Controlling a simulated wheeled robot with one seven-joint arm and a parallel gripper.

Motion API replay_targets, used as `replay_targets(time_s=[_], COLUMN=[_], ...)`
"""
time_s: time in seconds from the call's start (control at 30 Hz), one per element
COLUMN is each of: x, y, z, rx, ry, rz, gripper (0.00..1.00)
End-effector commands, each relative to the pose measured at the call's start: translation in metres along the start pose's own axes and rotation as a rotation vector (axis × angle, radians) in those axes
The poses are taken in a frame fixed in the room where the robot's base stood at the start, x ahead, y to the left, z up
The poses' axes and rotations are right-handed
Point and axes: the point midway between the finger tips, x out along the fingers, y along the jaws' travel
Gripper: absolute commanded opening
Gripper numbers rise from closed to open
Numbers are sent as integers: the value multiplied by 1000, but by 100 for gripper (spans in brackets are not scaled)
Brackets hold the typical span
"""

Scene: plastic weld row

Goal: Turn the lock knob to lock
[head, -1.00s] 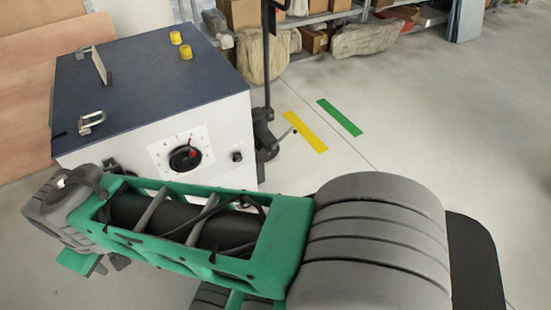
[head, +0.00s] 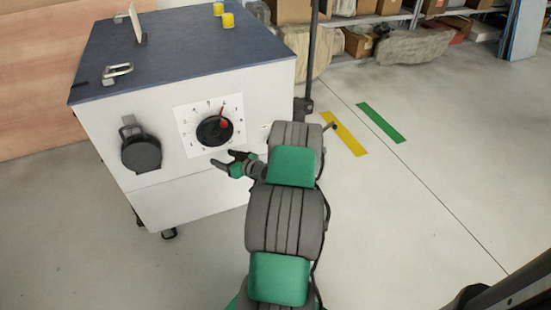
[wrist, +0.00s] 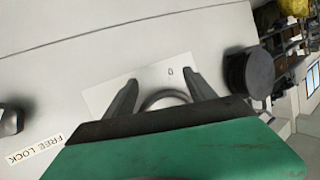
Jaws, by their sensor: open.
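The lock knob (wrist: 10,120) is a small dark knob at the left edge of the wrist view, partly cut off. A white label (wrist: 35,150) beside it reads FREE and LOCK. Its exact turn cannot be read. In the head view my arm mostly hides it. My gripper (head: 233,160) is open and empty, in front of the panel at the lower right of the dial (head: 214,130). In the wrist view my open fingers (wrist: 162,80) point at the dial's white plate, away from the lock knob. A grey rounded part shows between them.
The white cabinet (head: 215,184) has a dark blue top with a metal handle (head: 117,73) and yellow caps (head: 228,20). A black round fitting (head: 141,153) protrudes left of the dial. A dark post (head: 310,55) stands at the cabinet's right.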

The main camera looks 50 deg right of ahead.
Motion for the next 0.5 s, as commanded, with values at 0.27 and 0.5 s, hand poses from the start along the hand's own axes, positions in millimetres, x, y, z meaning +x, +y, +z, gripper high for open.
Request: replay_targets(time_s=[0.27,0.5], x=[-117,-96], y=[174,194], z=[45,35], rx=[-62,-73], ry=[310,321], rz=[465,485], gripper=[64,64])
